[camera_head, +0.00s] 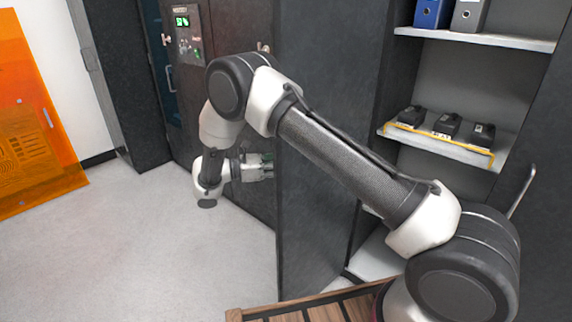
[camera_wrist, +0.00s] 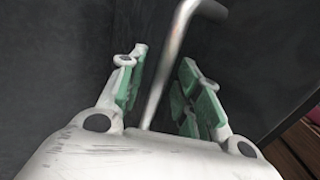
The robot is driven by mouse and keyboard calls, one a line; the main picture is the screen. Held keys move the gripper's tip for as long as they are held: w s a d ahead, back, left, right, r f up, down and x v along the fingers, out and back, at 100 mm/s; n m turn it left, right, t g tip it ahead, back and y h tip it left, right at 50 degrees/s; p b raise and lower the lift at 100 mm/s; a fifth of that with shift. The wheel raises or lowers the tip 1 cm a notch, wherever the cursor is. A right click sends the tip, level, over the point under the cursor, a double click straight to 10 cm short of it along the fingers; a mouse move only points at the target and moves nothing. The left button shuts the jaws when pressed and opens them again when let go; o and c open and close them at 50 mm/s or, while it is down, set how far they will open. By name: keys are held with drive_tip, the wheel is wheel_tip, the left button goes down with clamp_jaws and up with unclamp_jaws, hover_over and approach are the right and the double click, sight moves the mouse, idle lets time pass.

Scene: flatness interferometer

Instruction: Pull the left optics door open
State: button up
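The left optics door seems to be the dark grey panel (camera_head: 315,220) standing swung out beside the open shelves in the head view. Its face also fills much of the wrist view (camera_wrist: 60,60). A bent metal bar handle (camera_wrist: 168,50) stands out from it. My gripper (camera_wrist: 158,92) is open, with its green-padded fingers on either side of the handle. Gaps show between the bar and both pads. In the head view my gripper (camera_head: 262,167) is at the panel's left edge, and its fingertips are partly hidden. The handle is hidden there.
Open shelves hold several black devices (camera_head: 447,124) and binders (camera_head: 433,12). Another bar handle (camera_head: 522,190) is at the far right. A dark cabinet with a control panel (camera_head: 187,35) stands behind my arm. An orange screen (camera_head: 35,120) is left. The floor (camera_head: 130,240) is clear.

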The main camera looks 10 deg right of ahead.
drive_tip(key=a, duration=0.7)
drive_tip(key=shift+a, duration=0.2)
drive_tip(key=shift+a, duration=0.1)
